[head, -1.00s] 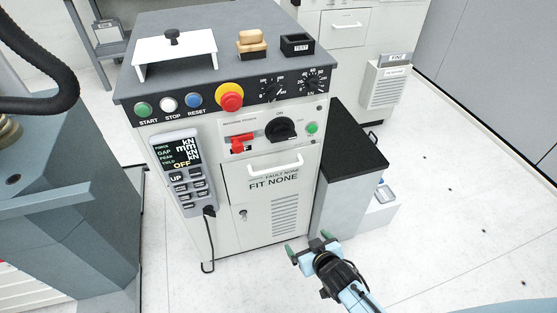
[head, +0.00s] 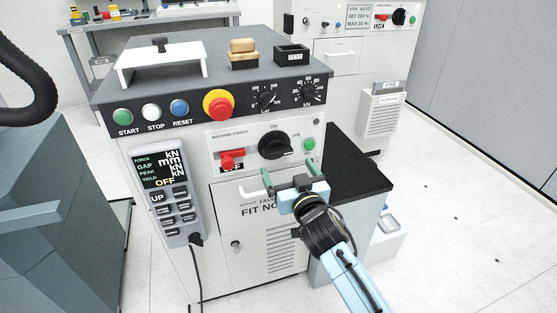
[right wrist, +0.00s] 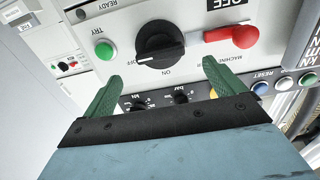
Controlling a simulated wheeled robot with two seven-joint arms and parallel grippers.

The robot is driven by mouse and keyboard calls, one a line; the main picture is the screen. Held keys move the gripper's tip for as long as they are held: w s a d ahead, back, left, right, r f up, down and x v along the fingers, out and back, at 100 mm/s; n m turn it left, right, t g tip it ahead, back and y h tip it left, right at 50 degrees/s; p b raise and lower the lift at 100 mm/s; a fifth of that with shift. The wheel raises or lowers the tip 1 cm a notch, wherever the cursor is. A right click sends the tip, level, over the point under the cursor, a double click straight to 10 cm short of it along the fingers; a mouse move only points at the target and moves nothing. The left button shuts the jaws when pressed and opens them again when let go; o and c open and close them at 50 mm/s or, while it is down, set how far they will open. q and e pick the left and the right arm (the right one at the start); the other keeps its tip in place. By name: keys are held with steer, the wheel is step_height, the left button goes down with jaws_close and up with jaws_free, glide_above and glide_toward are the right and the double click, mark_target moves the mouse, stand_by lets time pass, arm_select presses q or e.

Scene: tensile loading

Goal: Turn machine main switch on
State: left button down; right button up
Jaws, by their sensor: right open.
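The machine cabinet (head: 222,245) has a machine power panel on its front. A black rotary main switch knob (head: 275,145) sits there between a red lever (head: 232,158) on its left and a green button (head: 309,144) on its right. In the right wrist view the knob (right wrist: 161,42) appears upside down beyond the fingertips, its white mark pointing towards OFF rather than ON. The red lever (right wrist: 236,38) is to its right. My right gripper (head: 289,173) is open and empty, just below and in front of the knob, apart from it. My left gripper is out of view.
A control pendant (head: 166,195) showing OFF hangs on the cabinet's left front. A red emergency button (head: 218,103) and two dials are above the panel. A black-topped side unit (head: 355,170) stands at right. A second cabinet (head: 345,60) is behind.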

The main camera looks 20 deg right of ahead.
mark_target(280, 155)
steer(key=w+b, duration=0.1)
steer(key=w, duration=0.4)
steer(key=shift+w+a+f, duration=0.1)
steer(key=shift+w, duration=0.15)
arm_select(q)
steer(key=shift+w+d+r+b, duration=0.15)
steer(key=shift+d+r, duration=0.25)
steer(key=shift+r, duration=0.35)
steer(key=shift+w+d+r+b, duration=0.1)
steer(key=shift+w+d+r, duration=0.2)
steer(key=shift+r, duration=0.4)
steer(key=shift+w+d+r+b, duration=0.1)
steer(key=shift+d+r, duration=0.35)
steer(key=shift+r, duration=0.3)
arm_select(e)
steer(key=shift+w, duration=0.65)
steer(key=shift+c, duration=0.3)
steer(key=c, duration=0.9)
